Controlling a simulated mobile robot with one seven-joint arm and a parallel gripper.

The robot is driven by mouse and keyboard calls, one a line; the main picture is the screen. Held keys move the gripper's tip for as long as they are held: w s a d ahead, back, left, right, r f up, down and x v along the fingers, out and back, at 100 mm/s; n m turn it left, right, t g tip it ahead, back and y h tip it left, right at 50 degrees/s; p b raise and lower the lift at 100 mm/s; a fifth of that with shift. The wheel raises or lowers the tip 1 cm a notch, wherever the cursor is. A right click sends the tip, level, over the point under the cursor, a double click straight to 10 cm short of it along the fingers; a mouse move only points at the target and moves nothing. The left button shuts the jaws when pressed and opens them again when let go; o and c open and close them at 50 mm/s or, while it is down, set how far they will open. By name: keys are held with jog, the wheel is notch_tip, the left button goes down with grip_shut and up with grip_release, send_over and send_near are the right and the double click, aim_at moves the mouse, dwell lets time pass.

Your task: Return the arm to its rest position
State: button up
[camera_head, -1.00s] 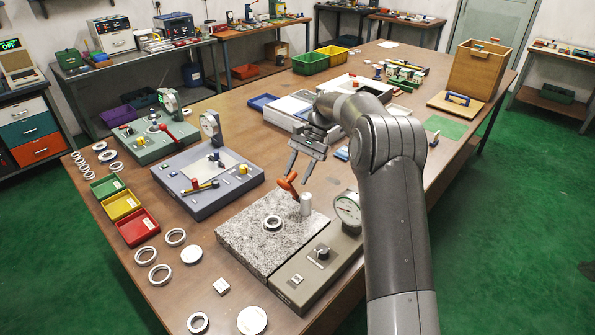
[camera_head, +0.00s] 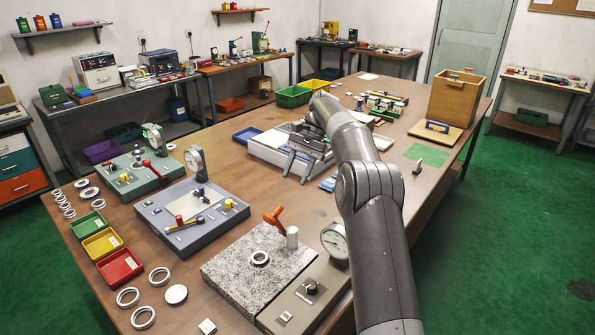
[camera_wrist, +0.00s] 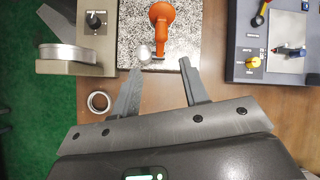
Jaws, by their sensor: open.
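My gripper (camera_head: 298,165) is open and empty. In the head view its fingers hang in front of the light grey box behind the granite plate. In the wrist view the two fingers of my gripper (camera_wrist: 162,83) stand apart over bare brown table, with nothing between them. My arm reaches from the lower right over the table. A bearing ring (camera_head: 260,258) lies on the speckled granite plate (camera_head: 225,270), apart from the gripper. An orange-handled tool (camera_head: 275,217) stands at the plate's far edge and also shows in the wrist view (camera_wrist: 161,25).
A dial gauge (camera_head: 335,240) stands beside the plate. A grey-blue fixture (camera_head: 160,222) and red, yellow and green trays (camera_head: 120,266) are to the left. A wooden box (camera_head: 457,98) stands at the far right. A loose ring (camera_wrist: 98,101) shows in the wrist view.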

jog(key=shift+w+d+r, duration=0.15)
jog(key=shift+r, duration=0.1)
jog(key=s+d+r+n+t+h, duration=0.1)
jog(key=s+r+t+h, duration=0.15)
jog(key=s+r, duration=0.55)
jog(key=s+d+r+n+t+h, duration=0.1)
jog(key=s+r+t, duration=0.3)
jog(key=s, duration=0.8)
jog(key=s+d+f+n+t, duration=0.1)
jog(key=s+d+f, duration=0.1)
jog(key=s, duration=0.5)
jog(key=s+d+f+n+t+h, duration=0.1)
jog(key=s+f+t, duration=0.1)
jog(key=s, duration=0.6)
jog(key=s+d+f+n+t, duration=0.1)
jog(key=s+f, duration=0.3)
jog(key=s, duration=0.4)
jog(key=shift+d+h, duration=0.35)
jog(key=shift+d, duration=0.45)
jog(key=shift+o, duration=0.5)
